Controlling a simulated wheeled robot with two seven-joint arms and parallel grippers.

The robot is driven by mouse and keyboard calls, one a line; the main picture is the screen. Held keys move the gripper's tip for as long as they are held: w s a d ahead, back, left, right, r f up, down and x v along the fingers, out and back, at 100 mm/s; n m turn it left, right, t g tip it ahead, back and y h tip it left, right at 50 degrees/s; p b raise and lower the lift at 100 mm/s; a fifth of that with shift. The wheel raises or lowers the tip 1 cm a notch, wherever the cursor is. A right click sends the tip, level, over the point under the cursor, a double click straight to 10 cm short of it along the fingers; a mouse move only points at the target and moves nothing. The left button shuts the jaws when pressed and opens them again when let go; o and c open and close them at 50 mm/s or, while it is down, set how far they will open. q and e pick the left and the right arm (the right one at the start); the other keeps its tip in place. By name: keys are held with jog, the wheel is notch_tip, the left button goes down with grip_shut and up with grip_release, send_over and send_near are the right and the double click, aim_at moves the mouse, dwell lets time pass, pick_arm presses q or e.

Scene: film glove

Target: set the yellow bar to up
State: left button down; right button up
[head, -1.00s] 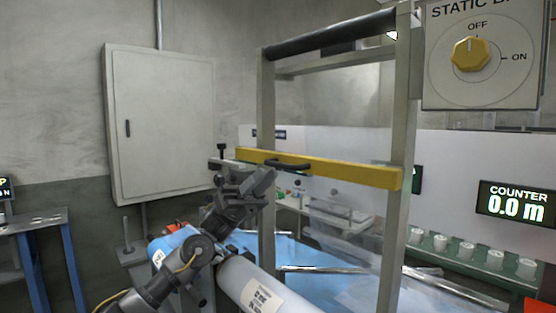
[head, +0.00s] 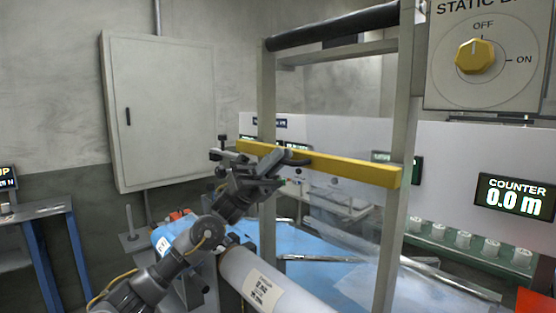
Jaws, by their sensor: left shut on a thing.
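The yellow bar (head: 355,168) lies across the two grey uprights of a frame, roughly midway up the part in view. A dark handle (head: 297,161) sticks out from its front, left of its middle. My left gripper (head: 282,163) is at this handle, shut on it. The fingers and the handle overlap, so the exact contact is hard to see. My right gripper is not in view.
A black roller (head: 330,28) spans the frame top. Below are a white roll (head: 265,283) and blue sheet (head: 310,255). A dial (head: 475,57) points near OFF at upper right. A counter display (head: 517,195) reads 0.0 m.

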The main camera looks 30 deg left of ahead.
pick_arm(q)
jog(key=shift+r, duration=0.1)
notch_tip(320, 180, up, 10)
jog(key=shift+p, duration=0.5)
jog(key=shift+a+r, duration=0.2)
jog(key=shift+r, duration=0.1)
jog(key=c, duration=1.8)
grip_release()
jog(key=shift+o, duration=0.2)
jog(key=shift+d, duration=0.15)
